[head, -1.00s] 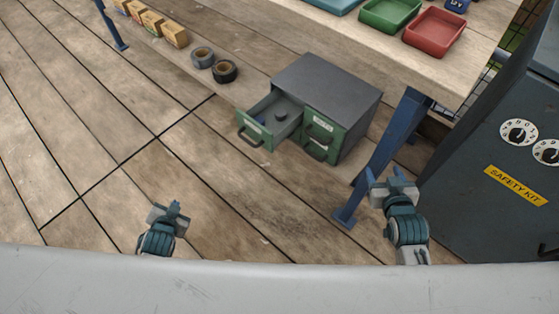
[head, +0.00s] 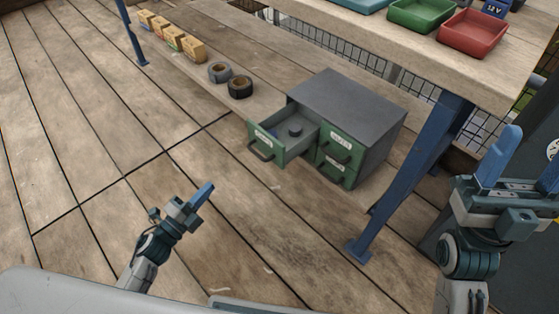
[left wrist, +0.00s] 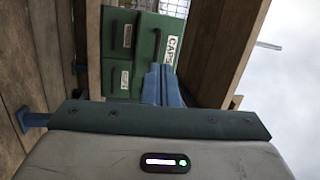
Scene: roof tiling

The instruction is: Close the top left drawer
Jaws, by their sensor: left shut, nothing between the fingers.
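A grey cabinet (head: 350,105) with green drawer fronts stands on the low wooden shelf. Its top left drawer (head: 266,142) is pulled out, with a small dark round item (head: 295,130) inside. The other visible drawers look shut. My left gripper (head: 202,193) is shut and empty, in front of and below the open drawer, apart from it. In the left wrist view its blue fingers (left wrist: 160,86) are together, with a green front labelled CAPS (left wrist: 172,50) beyond them. My right gripper (head: 522,165) is open and empty, right of the cabinet.
A blue table leg (head: 415,175) stands between the cabinet and my right gripper. Two tape rolls (head: 230,80) and several small boxes (head: 180,38) lie left of the cabinet on the shelf. The workbench (head: 400,50) with trays overhangs behind. The floor before the drawer is clear.

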